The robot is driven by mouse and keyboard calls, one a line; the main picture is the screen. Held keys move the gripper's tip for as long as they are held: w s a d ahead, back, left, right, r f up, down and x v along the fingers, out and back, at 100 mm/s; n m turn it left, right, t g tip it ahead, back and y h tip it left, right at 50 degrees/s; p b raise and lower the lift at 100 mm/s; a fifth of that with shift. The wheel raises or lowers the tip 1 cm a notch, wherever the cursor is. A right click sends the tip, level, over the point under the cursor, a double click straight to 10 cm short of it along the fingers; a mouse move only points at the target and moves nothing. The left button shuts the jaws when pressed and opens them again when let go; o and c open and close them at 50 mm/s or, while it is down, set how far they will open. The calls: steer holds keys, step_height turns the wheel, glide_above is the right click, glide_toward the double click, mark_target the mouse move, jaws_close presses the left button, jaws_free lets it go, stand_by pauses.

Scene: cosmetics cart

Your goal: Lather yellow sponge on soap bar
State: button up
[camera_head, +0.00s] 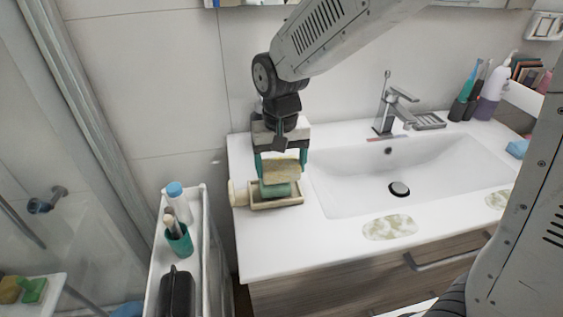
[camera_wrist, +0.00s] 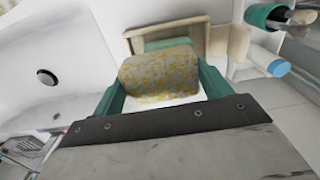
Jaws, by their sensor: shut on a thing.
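My gripper (camera_head: 279,168) points down over the left end of the sink counter, shut on the yellow sponge (camera_head: 284,171). In the wrist view the sponge (camera_wrist: 160,76) sits between the two green fingers, with whitish patches over its yellow surface. The soap bar (camera_head: 275,190) is green and lies in a beige soap dish (camera_head: 291,202) just under the sponge. In the wrist view a strip of the soap (camera_wrist: 168,44) shows beyond the sponge. The sponge looks very close to the soap; I cannot tell whether they touch.
A cream object (camera_head: 238,193) stands just left of the dish. The sink basin (camera_head: 425,175) and faucet (camera_head: 388,108) are to the right. A white cart (camera_head: 200,245) with a green cup (camera_head: 179,241) and a blue-capped bottle (camera_head: 178,203) is at left.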

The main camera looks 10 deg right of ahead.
steer(key=shift+f, duration=0.5)
steer(key=shift+a, duration=0.1)
steer(key=shift+a+r, duration=0.1)
steer(key=shift+a, duration=1.2)
steer(key=shift+d, duration=1.4)
steer(key=shift+a+f, duration=0.2)
steer(key=shift+a, duration=1.15)
steer(key=shift+d, duration=0.15)
